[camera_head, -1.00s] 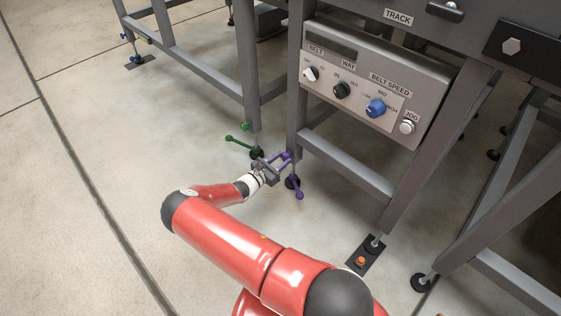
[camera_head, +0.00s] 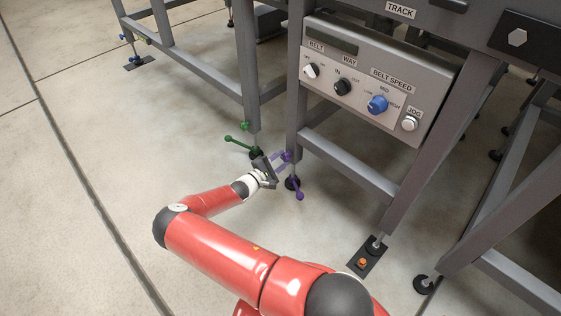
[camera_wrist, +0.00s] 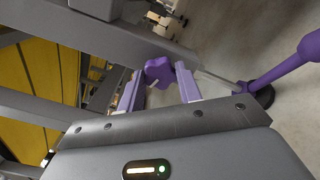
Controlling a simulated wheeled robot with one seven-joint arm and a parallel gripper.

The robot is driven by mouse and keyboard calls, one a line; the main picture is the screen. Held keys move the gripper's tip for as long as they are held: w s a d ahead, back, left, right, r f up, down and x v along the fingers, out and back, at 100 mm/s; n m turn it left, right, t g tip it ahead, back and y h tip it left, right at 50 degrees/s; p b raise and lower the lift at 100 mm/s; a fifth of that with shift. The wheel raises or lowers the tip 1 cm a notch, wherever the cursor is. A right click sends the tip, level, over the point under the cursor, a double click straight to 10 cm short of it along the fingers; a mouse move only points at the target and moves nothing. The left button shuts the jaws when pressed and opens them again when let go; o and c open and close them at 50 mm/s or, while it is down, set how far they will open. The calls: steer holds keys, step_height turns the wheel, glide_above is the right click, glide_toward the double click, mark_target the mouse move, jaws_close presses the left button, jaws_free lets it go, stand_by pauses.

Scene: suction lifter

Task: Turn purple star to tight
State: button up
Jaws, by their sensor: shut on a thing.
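The purple star (camera_head: 287,156) is a small lobed knob low on the near table leg. It also shows in the wrist view (camera_wrist: 158,72), between the tips of my two purple-padded fingers. My gripper (camera_head: 281,160) is shut on the purple star, reaching it from the left. In the wrist view my gripper (camera_wrist: 160,76) has one finger on each side of the knob. Part of the star is hidden by the fingers. No tight marking can be read in these frames.
A purple lever (camera_head: 299,190) sticks out by the foot just below. A green lever (camera_head: 238,142) and green knob (camera_head: 245,126) are on the neighbouring leg. The control panel (camera_head: 365,85) hangs above right. Open floor (camera_head: 90,190) lies to the left.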

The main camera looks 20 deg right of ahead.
steer(key=m, duration=0.3)
steer(key=shift+f+m+b, duration=0.15)
steer(key=shift+m+b, duration=0.2)
steer(key=shift+m, duration=0.05)
steer(key=m+b, duration=0.1)
steer(key=m, duration=0.2)
steer(key=shift+m, duration=0.3)
steer(key=m+b, duration=0.2)
steer(key=m, duration=0.3)
steer(key=shift+f, duration=0.1)
steer(key=shift+m+b, duration=0.45)
steer(key=shift+m, duration=0.45)
steer(key=o, duration=1)
steer(key=shift+a, duration=0.15)
steer(key=v, duration=0.7)
steer(key=shift+s+a, duration=0.1)
steer(key=shift+a, duration=0.2)
